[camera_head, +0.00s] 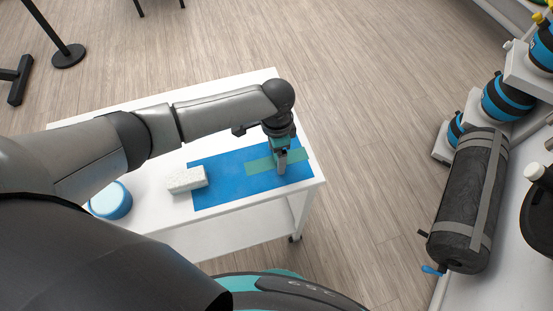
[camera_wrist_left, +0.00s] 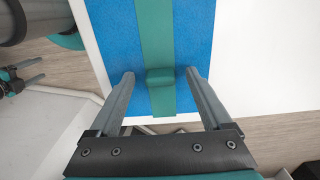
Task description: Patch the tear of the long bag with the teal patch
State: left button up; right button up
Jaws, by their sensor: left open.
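The teal patch (camera_head: 262,165) is a flat strip lying on the blue mat (camera_head: 215,190). In the left wrist view the patch (camera_wrist_left: 165,35) has a raised tab (camera_wrist_left: 160,77) near its end. My left gripper (camera_head: 282,168) is over the patch's right part; in the wrist view its open fingers (camera_wrist_left: 160,75) stand on either side of the tab, with gaps.
The white table (camera_head: 95,125) also holds a white block (camera_head: 187,180) and a round blue tub (camera_head: 110,202), partly behind my arm. Several black-and-blue round items (camera_head: 508,97) sit on wall racks at the right. Open wood floor lies between table and wall.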

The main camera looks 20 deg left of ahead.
pick_arm(q)
jog(key=shift+f, duration=0.2)
grip_shut()
dwell(0.6)
